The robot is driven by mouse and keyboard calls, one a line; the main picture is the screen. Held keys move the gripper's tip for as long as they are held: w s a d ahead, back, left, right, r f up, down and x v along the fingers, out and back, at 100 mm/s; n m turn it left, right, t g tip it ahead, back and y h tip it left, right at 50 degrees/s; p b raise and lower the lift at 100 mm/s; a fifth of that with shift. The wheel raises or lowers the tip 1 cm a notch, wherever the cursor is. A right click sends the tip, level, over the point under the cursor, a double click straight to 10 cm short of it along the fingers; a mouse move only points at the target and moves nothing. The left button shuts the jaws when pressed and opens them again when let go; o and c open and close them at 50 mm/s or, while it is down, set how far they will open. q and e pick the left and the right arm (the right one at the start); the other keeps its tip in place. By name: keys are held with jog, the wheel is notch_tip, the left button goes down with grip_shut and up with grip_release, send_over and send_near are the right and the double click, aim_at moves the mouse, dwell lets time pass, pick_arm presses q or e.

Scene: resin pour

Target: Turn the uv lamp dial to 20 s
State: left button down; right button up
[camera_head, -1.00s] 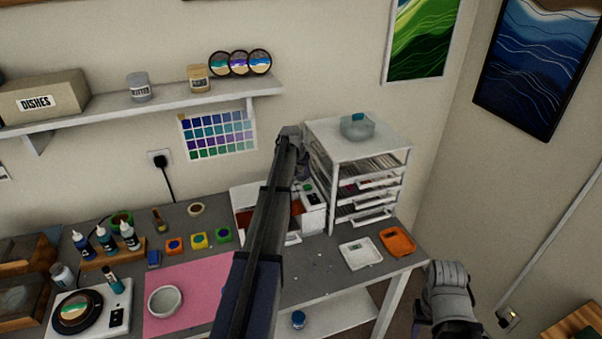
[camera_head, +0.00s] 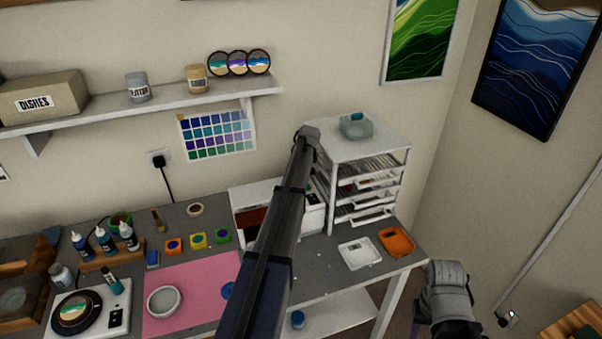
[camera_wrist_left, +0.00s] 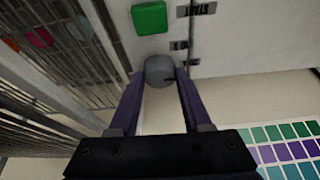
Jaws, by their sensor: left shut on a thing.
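The UV lamp (camera_head: 252,192) is a white box with a dark reddish opening, at the back of the bench. My left arm crosses in front of it and hides part of its front panel. In the left wrist view the lamp's white face (camera_wrist_left: 235,45) carries a round grey dial (camera_wrist_left: 159,68) with a dark mark at its right side, beside a green square button (camera_wrist_left: 149,18). My left gripper (camera_wrist_left: 160,80) is shut on the dial, one finger on each side. The dial's scale is not readable. My right gripper is not in view; only part of that arm shows.
A white drawer rack (camera_head: 368,150) with a glass bowl on top stands close at the lamp's right. A white tray (camera_head: 360,253) and an orange tray (camera_head: 397,242) lie in front. A pink mat (camera_head: 190,282) holds a white bowl (camera_head: 164,302).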

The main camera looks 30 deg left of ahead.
pick_arm(q)
jog(key=shift+n, duration=0.3)
jog(key=shift+c, duration=1.8)
grip_release()
jog(key=p+v, duration=0.7)
jog(key=v, duration=0.1)
jog(key=shift+w+f, duration=0.1)
jog(key=shift+w, duration=0.05)
